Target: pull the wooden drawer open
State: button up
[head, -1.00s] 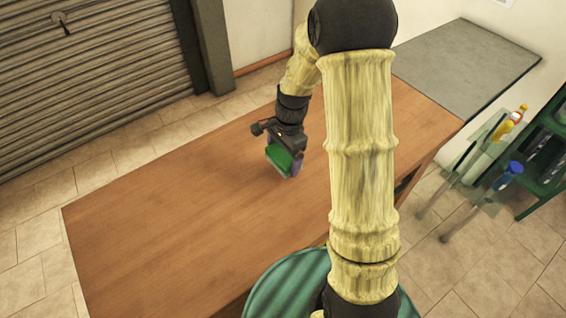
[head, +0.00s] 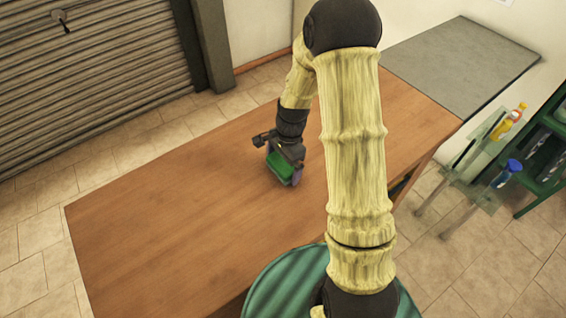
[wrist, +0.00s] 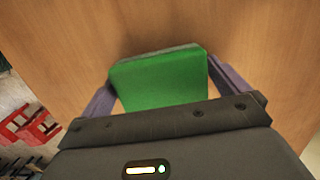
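No wooden drawer front or handle can be made out in either view. The wooden table (head: 150,220) shows mostly its top, and its front side is largely hidden behind my arm. My gripper (head: 284,172) is low over the middle of the table top. In the wrist view, the two purple fingers of my gripper (wrist: 160,68) flank a green block (wrist: 160,82), their tips at its two sides. The green block also shows under my gripper in the head view (head: 280,167). Whether it touches the table is unclear.
A teal ribbed round thing (head: 285,285) stands at the table's near edge. A grey surface (head: 460,65) adjoins the far right end. A glass stand (head: 460,172) with bottles and a green rack (head: 548,165) are at right. The table's left half is clear.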

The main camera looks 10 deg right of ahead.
jog(key=shift+r, duration=0.2)
notch_tip(320, 180, up, 12)
jog(key=d+b, duration=0.1)
jog(key=b, duration=0.2)
jog(key=shift+w+d+b, duration=0.3)
jog(key=shift+w+b, duration=0.05)
jog(key=shift+f, duration=0.1)
jog(key=s+f+n+t+h, duration=0.1)
jog(key=s+n+t, duration=0.2)
jog(key=s+n, duration=1)
jog(key=shift+s+d+f+n+h, duration=0.2)
jog(key=shift+s+f+n+h, duration=0.05)
jog(key=shift+s+n+h, duration=0.05)
jog(key=shift+c, duration=0.4)
